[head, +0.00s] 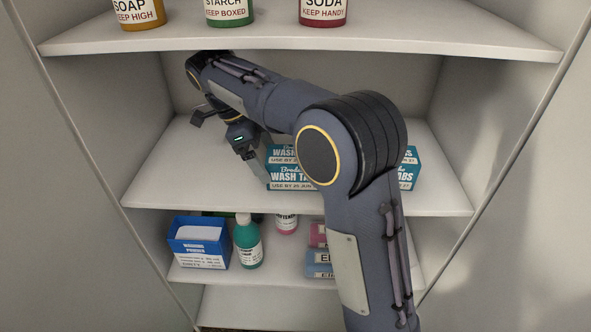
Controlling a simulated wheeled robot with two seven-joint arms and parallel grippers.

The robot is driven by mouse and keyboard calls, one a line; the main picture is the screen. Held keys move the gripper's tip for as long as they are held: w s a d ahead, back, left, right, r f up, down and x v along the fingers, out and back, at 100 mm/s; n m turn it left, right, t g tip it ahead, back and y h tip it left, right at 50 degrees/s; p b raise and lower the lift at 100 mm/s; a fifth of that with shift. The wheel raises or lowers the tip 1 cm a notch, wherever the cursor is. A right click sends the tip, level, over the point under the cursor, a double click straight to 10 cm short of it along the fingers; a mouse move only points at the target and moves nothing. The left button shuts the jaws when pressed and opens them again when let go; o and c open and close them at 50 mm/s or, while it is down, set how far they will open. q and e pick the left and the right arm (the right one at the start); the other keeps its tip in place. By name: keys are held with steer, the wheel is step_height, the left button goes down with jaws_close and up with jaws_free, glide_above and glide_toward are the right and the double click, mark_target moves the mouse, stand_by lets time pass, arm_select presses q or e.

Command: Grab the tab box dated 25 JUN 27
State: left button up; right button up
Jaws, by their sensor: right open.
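Teal and white wash tab boxes stand on the middle shelf, largely hidden by my right arm. The front left box (290,180) appears to read "USE BY 25 JUN", with the year hidden. Another box (283,153) shows just above it, its date cut off by my arm. My right gripper (246,150) is open, pointing down at the left end of the left boxes. I cannot tell whether it touches them. My left gripper is not in view.
The upper shelf (300,42) holds soap, starch and soda jars. The lower shelf holds a blue box (198,243), a green bottle (247,243), a pink-labelled jar (286,223) and further boxes (319,262). The middle shelf (160,185) is bare at its left. Cabinet walls flank the shelves.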

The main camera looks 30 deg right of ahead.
steer(key=shift+s+d, duration=0.3)
steer(key=shift+d, duration=0.2)
steer(key=shift+s+d, duration=0.3)
steer(key=shift+d, duration=0.2)
steer(key=d, duration=0.1)
steer(key=s+d+f+b, duration=0.2)
steer(key=shift+s+d, duration=0.1)
steer(key=shift+d, duration=0.15)
steer(key=shift+d+f+b, duration=0.15)
steer(key=shift+f+b, duration=0.15)
steer(key=shift+f, duration=0.1)
steer(key=c, duration=1.3)
